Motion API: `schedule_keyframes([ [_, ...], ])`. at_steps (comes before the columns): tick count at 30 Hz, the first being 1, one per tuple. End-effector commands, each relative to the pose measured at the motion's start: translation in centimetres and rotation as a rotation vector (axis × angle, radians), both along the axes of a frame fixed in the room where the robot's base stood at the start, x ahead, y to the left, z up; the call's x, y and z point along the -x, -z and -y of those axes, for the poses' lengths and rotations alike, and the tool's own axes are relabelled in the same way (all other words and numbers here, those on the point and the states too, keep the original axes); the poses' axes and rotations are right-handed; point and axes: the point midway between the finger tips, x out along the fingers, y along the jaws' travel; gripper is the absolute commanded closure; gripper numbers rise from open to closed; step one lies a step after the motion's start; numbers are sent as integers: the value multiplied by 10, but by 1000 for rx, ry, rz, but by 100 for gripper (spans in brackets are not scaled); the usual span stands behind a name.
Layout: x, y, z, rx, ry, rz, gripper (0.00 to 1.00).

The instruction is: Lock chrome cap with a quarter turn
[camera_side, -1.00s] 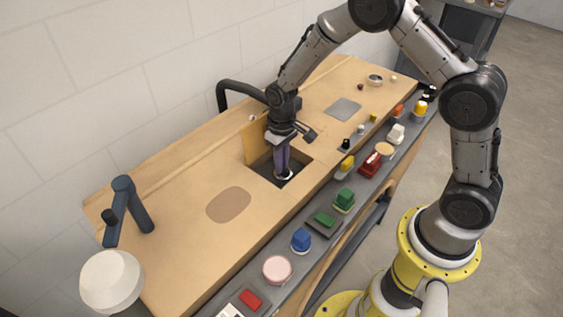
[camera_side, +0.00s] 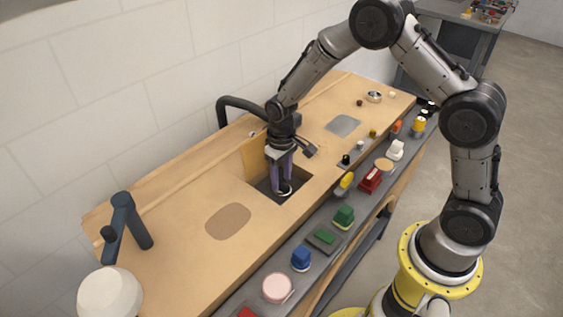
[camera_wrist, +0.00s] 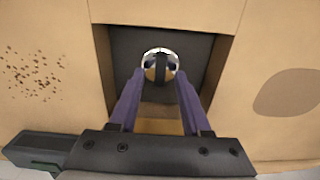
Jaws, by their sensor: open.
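The chrome cap (camera_wrist: 160,66) is a round shiny piece with a dark bar across its middle, seen in the wrist view on the dark floor of a square recess. In the side view the cap (camera_side: 284,191) shows small and bright in the recess, partly hidden by a finger. My gripper (camera_wrist: 157,78) has two purple fingers, spread open, one to each side of the cap in the wrist view. In the side view my gripper (camera_side: 282,187) points down into the recess. I cannot tell whether the fingertips touch the cap.
Wooden walls close in the recess, and a raised wooden flap (camera_side: 254,155) stands at its back edge. A grey shelf (camera_side: 325,238) with several coloured blocks runs along the bench's front. A dark post fixture (camera_side: 126,220) stands at the left. The bench around the brown patch (camera_side: 228,221) is clear.

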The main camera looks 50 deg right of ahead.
Motion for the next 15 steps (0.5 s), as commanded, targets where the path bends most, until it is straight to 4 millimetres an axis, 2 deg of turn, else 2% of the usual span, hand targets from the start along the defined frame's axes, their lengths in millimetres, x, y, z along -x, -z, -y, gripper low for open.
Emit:
schedule_keyframes([
  [5,-1,-30,0,0,0,6,52],
  [15,-1,-102,0,0,1,5,52],
])
